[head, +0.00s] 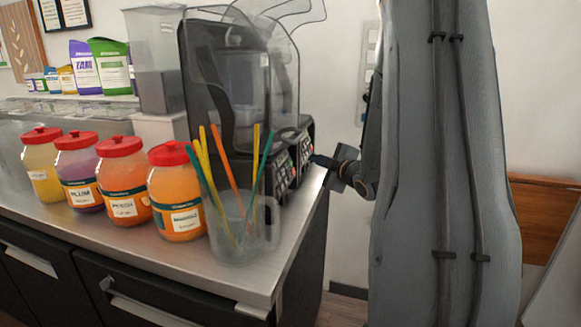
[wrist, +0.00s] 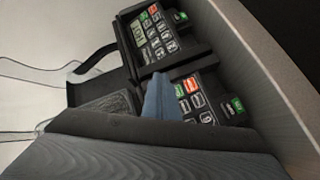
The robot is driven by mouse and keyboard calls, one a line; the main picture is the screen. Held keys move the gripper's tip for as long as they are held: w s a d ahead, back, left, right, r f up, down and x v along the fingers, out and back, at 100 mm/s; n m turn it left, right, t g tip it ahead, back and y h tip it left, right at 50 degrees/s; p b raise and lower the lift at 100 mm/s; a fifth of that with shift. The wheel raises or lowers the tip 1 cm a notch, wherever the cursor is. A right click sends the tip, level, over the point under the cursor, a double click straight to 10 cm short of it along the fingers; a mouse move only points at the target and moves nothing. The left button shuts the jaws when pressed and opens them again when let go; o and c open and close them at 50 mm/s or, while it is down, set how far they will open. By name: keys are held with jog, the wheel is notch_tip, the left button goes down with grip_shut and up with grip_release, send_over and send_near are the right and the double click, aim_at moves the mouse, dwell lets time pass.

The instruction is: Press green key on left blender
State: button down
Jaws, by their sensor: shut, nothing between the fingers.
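Two dark blenders with clear covers stand side by side on the counter. In the head view the left blender's keypad (head: 283,172) is the nearer one and the right blender's keypad (head: 306,147) is farther back. The wrist view is turned sideways; the lower keypad (wrist: 198,100), which I take as the left blender's, has a green key (wrist: 237,105), and the upper keypad (wrist: 158,38) has another green key (wrist: 180,16). My gripper (head: 314,159) is shut and empty, pointing at the keypads. Its blue finger (wrist: 160,97) covers part of the lower keypad. I cannot tell whether it touches.
A clear pitcher (head: 237,230) with several coloured straws stands at the counter's near corner. Several red-lidded jars (head: 176,190) line the counter (head: 265,262) to its left.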

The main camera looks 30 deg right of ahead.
jog(key=shift+w+a+f+b, duration=0.25)
jog(key=shift+w+a+b, duration=0.1)
jog(key=shift+w+a, duration=0.25)
jog(key=shift+w+a+f+b, duration=0.3)
jog(key=shift+w+a, duration=0.15)
jog(key=shift+w, duration=0.15)
jog(key=shift+w+a+f+b, duration=0.2)
jog(key=shift+w+a+b, duration=0.15)
jog(key=shift+w+a, duration=0.25)
dwell(0.8)
jog(key=shift+w+a+f+b, duration=0.15)
jog(key=shift+w+a+b, duration=0.05)
jog(key=shift+w+b, duration=0.1)
jog(key=shift+w+a+f, duration=0.1)
jog(key=shift+w+a, duration=0.15)
dwell(0.9)
jog(key=shift+s+d, duration=0.1)
jog(key=shift+s+d+r, duration=0.25)
jog(key=shift+s+d, duration=0.15)
jog(key=shift+s, duration=0.05)
dwell(0.3)
jog(key=s+d, duration=0.1)
jog(key=s+d+r+p, duration=0.1)
jog(key=s+d+p, duration=0.1)
jog(key=shift+s+d+r, duration=0.1)
jog(key=shift+s+r, duration=0.15)
jog(key=shift+s, duration=0.05)
